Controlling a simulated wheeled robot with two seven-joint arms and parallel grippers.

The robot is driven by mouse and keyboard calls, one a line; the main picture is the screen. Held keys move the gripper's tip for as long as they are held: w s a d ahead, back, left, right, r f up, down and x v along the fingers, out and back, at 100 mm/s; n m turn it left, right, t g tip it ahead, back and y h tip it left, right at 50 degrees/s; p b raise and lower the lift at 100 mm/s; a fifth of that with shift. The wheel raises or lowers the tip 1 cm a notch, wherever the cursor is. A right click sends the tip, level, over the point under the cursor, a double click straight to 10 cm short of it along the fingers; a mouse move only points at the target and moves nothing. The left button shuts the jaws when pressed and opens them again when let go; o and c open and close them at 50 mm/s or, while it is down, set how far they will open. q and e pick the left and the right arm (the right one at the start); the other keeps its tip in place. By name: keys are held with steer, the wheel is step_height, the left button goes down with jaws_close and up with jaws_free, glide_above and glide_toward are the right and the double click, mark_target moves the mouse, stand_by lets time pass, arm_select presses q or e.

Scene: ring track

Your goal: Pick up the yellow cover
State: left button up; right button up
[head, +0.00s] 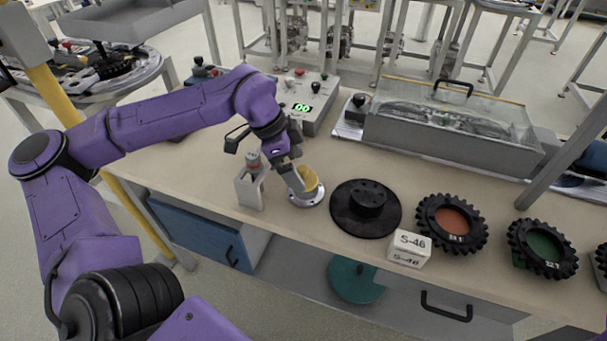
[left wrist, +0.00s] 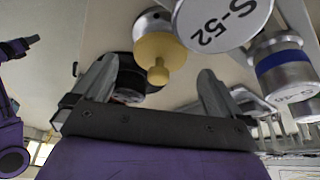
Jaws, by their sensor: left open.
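The yellow cover (head: 308,180) sits on a round silver base (head: 307,198) on the workbench, partly hidden behind my left gripper in the head view. In the left wrist view the cover (left wrist: 160,52) is a yellow disc with a small knob pointing toward the gripper. My left gripper (head: 298,184) is open, its fingers pointing down close beside the cover. In the left wrist view its two fingers (left wrist: 158,72) stand apart, on either side of the knob in the picture. I cannot tell whether they touch it. My right gripper is not in view.
A grey holder with a red-topped part (head: 249,188) stands just left of the cover. A black round stand (head: 366,208) is to its right, then a white S-46 block (head: 409,249) and black toothed rings (head: 452,224). A control box (head: 309,100) stands behind.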

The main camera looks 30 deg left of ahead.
arm_select(q)
steer(key=shift+x, duration=1.25)
steer(key=c, duration=1.1)
steer(key=shift+r, duration=0.15)
